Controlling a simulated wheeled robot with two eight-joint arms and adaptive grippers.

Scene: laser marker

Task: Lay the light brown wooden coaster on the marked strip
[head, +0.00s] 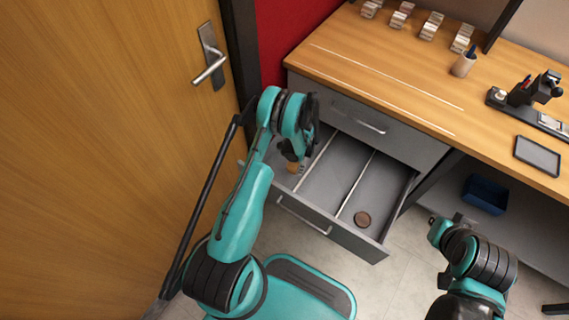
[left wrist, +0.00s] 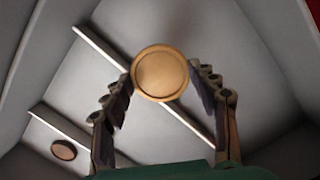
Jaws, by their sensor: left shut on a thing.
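The light brown wooden coaster (left wrist: 160,73) is round and sits between the two fingers of my left gripper (left wrist: 160,88) in the left wrist view. My left gripper (head: 294,152) is shut on it, over the left part of the open drawer. In the head view only a small part of the coaster (head: 293,168) shows below the fingers. The marked strip on the desk top shows as thin pale lines (head: 385,77) near the desk's front edge. My right arm is at the lower right; its gripper's fingers cannot be made out.
The open grey drawer (head: 323,189) has thin dividers, and a dark brown round coaster (head: 362,219) lies in its right compartment. On the wooden desk stand a pen cup (head: 463,65), several small holders at the back, a black device (head: 530,95) and a dark tray (head: 537,155). A blue bin (head: 485,193) is below.

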